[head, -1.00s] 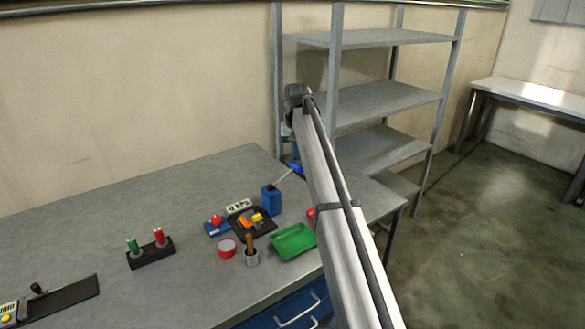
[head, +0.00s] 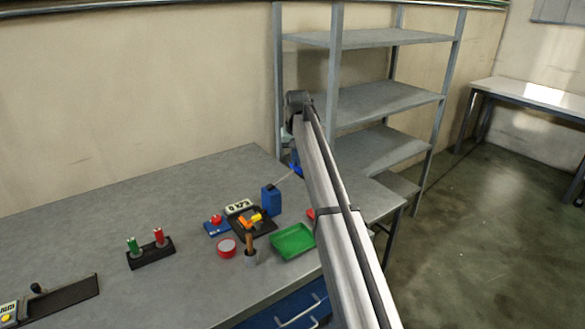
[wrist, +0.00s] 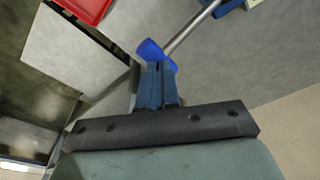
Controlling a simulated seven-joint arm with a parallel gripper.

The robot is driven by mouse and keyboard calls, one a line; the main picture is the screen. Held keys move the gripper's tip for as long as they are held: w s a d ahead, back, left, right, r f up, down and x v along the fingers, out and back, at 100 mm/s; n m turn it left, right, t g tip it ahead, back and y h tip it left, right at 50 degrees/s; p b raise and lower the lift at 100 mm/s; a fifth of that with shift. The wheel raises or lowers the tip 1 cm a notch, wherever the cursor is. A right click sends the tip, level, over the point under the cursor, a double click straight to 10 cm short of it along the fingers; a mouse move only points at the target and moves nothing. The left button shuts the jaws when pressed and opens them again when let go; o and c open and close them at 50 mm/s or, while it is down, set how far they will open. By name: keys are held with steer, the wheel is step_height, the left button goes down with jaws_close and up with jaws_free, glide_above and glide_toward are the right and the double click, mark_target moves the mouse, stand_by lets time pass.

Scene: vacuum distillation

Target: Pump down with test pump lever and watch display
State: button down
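The blue test pump (head: 271,201) stands on the bench. Its thin metal lever points up and right to a blue grip, mostly behind my arm in the head view. In the wrist view the metal lever (wrist: 192,30) ends in the blue grip (wrist: 152,50) at my fingertips. My gripper (wrist: 155,72) has its fingers close together and looks shut on this grip. A small pale display (head: 238,207) with dark digits is left of the pump; its reading is too small to tell.
A black tray with orange and yellow parts (head: 250,222), a green tray (head: 292,242), a red tin (head: 227,247) and a cup (head: 250,257) lie near the pump. A grey shelf rack (head: 385,98) stands behind my arm. The bench's left middle is clear.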

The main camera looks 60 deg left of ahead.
mark_target(296, 171)
steer(key=shift+f, duration=3.9)
steer(key=shift+r, duration=3.9)
steer(key=shift+f, duration=0.1)
